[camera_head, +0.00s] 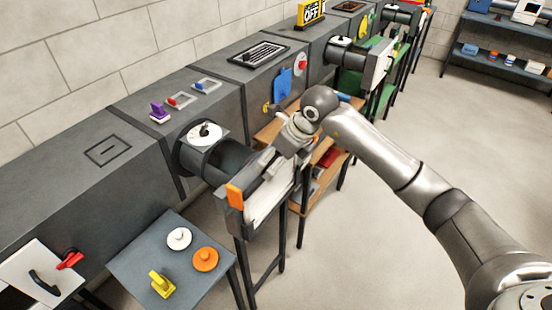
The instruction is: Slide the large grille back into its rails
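A dark slatted grille (262,55) lies on top of the grey duct, in the upper middle of the head view. A second grille-like or panel part, pale (262,208), stands upright in a dark frame at the open end of the near round branch duct. An orange block (235,195) sits on that frame's left end. I cannot tell which of these is the large grille. My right gripper (271,162) reaches down at the frame's top edge, near the pale panel. Its fingers are small and overlap the frame, so its grip is unclear. My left gripper is out of view.
A small grey table (160,238) left of the frame holds a white disc (179,238), an orange disc (205,259) and a yellow-handled tool (162,284). A wooden shelf (333,150) stands behind my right arm. The floor at the right is clear.

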